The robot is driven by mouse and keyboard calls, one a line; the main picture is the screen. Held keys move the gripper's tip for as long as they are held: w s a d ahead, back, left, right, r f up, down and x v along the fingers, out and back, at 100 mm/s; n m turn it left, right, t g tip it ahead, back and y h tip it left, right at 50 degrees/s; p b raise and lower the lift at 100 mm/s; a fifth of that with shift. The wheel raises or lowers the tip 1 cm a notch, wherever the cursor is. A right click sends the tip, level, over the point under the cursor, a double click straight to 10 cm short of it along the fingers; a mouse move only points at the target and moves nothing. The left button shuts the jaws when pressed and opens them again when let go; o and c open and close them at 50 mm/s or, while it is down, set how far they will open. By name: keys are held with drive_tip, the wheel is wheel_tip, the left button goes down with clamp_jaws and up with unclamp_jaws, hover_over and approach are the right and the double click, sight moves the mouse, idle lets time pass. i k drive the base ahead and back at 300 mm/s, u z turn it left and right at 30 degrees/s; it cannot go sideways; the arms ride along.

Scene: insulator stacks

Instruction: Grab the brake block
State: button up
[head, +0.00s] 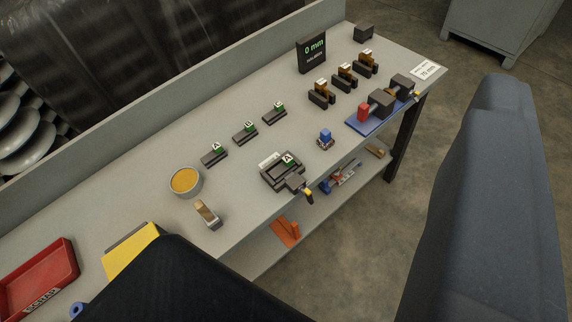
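No part is clearly marked as the brake block. Three dark flat blocks with green-and-white tags lie in a slanted row on the grey bench: a near one (214,156), a middle one (245,134) and a far one (274,114). A dark fixture (280,172) in front of them bears a similar lettered tag. Several dark blocks with brown-and-white tops (321,97) stand farther back. I cannot tell which of these is the brake block. My gripper's fingertips do not show; large dark and blue-grey shapes, probably my own arm, cover the bottom and right.
The bench (140,205) also holds a round tan-filled bowl (185,182), a red scrap tray (38,280), a yellow pad (130,252), a vise on a blue base (366,121) and a "0 mm" display (311,52). A lower shelf holds an orange item (286,231).

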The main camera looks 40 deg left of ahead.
sight(288, 166)
drive_tip(key=u, duration=3.05)
drive_tip(key=k, duration=0.7)
drive_tip(key=z, duration=1.7)
drive_tip(key=i, duration=0.65)
drive_tip(key=z, duration=0.2)
